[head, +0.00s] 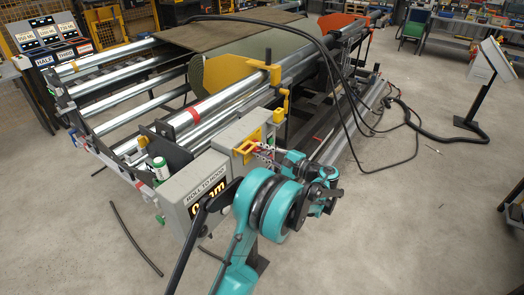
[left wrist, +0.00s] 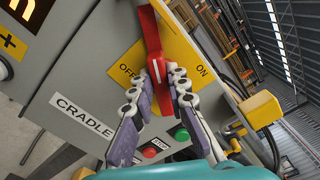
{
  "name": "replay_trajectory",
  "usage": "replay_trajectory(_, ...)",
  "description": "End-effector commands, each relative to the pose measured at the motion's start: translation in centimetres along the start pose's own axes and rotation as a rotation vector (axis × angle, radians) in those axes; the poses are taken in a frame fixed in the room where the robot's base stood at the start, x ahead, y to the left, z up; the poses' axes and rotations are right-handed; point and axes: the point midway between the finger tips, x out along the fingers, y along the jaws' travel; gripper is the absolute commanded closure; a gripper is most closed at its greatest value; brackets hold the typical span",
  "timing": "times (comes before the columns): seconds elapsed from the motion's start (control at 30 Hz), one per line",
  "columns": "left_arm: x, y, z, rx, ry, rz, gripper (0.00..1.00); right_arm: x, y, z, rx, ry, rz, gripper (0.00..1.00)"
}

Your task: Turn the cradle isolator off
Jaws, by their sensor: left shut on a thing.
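The cradle isolator is a red rotary handle (left wrist: 149,40) on a yellow plate (left wrist: 185,58) marked OFF on the left and ON on the right in the left wrist view. A CADLE-style label reading CRADLE (left wrist: 82,116) is on the grey box face beside it. My left gripper (left wrist: 164,76) is shut on the red handle's near part, one finger on each side. The handle stands nearly upright in this view, between the two words; its exact setting is hard to tell. In the head view my left gripper (head: 266,154) is at the grey box's yellow plate (head: 247,145).
A green button (left wrist: 181,134) and a red button (left wrist: 167,124) sit close by my fingers. The grey box (head: 190,190) has a display reading in mm. The roller machine (head: 120,105) stands behind; black cables hang at its right. Open floor lies right.

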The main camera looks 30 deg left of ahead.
Motion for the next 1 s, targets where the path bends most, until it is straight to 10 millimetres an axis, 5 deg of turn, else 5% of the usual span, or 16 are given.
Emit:
replay_trajectory(0.5, 0.00, 0.54, -0.11, -0.402, 0.000, 0.001, 1.00, 0.32, 0.00, 0.23, 0.000, 0.000, 0.000, 0.60)
replay_trajectory(1.0, 0.00, 0.68, -0.17, -0.523, 0.000, 0.002, 1.00, 0.39, 0.00, 0.28, 0.000, 0.000, 0.000, 0.60)
